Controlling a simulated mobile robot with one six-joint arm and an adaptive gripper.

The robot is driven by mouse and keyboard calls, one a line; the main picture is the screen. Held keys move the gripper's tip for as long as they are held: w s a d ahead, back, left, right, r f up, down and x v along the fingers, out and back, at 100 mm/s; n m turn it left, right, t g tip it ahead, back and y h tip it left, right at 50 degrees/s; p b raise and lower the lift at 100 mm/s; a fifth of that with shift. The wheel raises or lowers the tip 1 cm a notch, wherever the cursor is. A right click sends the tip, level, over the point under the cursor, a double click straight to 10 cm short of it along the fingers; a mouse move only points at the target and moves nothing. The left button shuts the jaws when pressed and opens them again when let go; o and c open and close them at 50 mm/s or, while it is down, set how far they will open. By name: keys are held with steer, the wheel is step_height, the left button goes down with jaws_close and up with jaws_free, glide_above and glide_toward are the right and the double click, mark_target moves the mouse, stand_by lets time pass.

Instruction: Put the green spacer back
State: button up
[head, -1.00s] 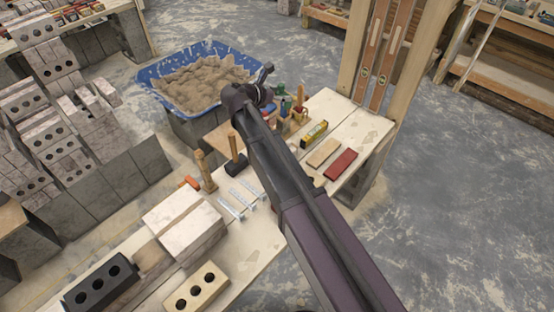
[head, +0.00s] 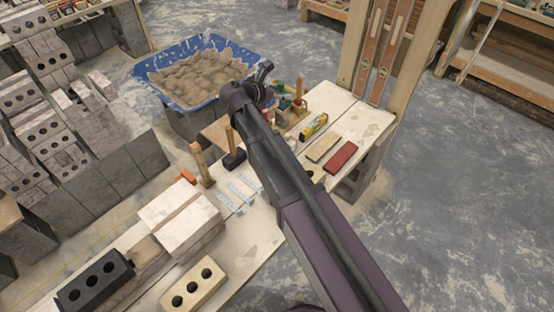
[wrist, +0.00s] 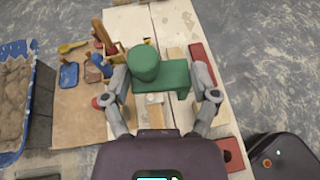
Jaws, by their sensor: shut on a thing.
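The green spacer, a round green cylinder joined to a flat green block (wrist: 176,76), is in the middle of the wrist view. My gripper (wrist: 162,79) has one grey finger on each side of it and is shut on it. The spacer is above the pale workbench (wrist: 128,22); the gap beneath it cannot be judged. In the head view my arm runs up from the bottom edge over the bench, and its dark links hide part of the bench top. I cannot make out the gripper's fingers there.
A blue tub of mortar (head: 222,95) stands beyond the bench. A wooden tool caddy (wrist: 103,38) stands left of the spacer. A red block (head: 342,157), a tan block (head: 323,147) and a yellow level (head: 313,127) lie on the bench. Wooden posts rise behind.

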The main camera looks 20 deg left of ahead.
steer(key=s+d+f+b, duration=0.4)
steer(key=s+f+b, duration=0.1)
steer(key=f+b, duration=0.4)
steer(key=s+d+f+b, duration=0.4)
steer(key=s+f+b, duration=0.1)
steer(key=f+b, duration=0.5)
steer(key=shift+s+d+f, duration=0.3)
steer(key=shift+d+f, duration=0.1)
steer(key=shift+f, duration=0.3)
steer(key=shift+s+a+n+y, duration=0.65)
steer(key=shift+s+a, duration=0.3)
steer(key=shift+a, duration=0.25)
steer(key=w+a, duration=0.2)
steer(key=w, duration=0.2)
steer(key=w+a+f+b, duration=0.1)
steer(key=w+a, duration=0.2)
steer(key=w, duration=0.2)
steer(key=w+a, duration=0.3)
steer(key=w, duration=0.1)
steer(key=shift+w+a+f+b, duration=0.25)
steer(key=shift+w+b, duration=0.1)
steer(key=shift+b, duration=0.05)
steer(key=shift+f+b, duration=1.75)
steer(key=shift+b, duration=0.05)
steer(key=shift+f+b, duration=0.6)
